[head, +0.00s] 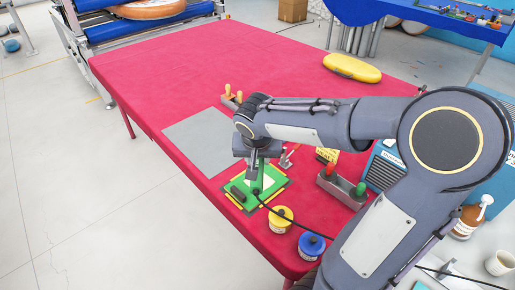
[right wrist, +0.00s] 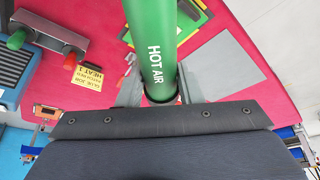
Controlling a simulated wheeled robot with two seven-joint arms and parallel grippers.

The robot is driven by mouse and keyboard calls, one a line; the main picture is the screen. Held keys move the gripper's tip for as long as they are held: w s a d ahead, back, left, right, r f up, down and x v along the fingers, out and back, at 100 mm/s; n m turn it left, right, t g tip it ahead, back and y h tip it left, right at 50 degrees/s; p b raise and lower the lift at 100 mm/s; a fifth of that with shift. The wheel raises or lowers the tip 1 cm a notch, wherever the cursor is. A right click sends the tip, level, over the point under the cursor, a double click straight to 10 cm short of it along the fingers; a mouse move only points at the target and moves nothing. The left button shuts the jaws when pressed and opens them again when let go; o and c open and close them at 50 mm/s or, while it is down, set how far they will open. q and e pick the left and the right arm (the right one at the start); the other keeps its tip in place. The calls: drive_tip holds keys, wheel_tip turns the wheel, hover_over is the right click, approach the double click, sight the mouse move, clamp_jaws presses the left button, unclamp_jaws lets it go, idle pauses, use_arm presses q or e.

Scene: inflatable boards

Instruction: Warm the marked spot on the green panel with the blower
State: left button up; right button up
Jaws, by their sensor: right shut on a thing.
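My right gripper (head: 254,167) is shut on the green blower (head: 259,178) and holds it nose-down over the green panel (head: 271,186). In the right wrist view, the blower (right wrist: 152,45), lettered HOT AIR, sits between the fingers of the gripper (right wrist: 160,92). The panel has yellow edges and lies on the red table near its front end; a corner shows in the right wrist view (right wrist: 187,8). A dark bar lies at its left edge. The marked spot is not clear, and I cannot tell whether the nozzle touches the panel. My left gripper is out of view.
Yellow (head: 281,219) and blue-lidded (head: 311,245) tins stand in front of the panel. A grey holder (head: 342,188) with red and green handles is to the right, near a yellow sign (head: 327,155). A grey sheet (head: 205,140) lies behind left. A black cable trails from the blower.

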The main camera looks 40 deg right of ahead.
drive_tip(key=shift+d+f, duration=0.1)
drive_tip(key=shift+f, duration=0.25)
wheel_tip(320, 180, down, 12)
drive_tip(key=b, duration=0.8)
drive_tip(key=shift+r, duration=0.15)
idle(3.1)
wheel_tip(320, 180, up, 12)
drive_tip(key=p, duration=0.8)
drive_tip(key=shift+r, duration=0.1)
drive_tip(key=shift+w, duration=0.1)
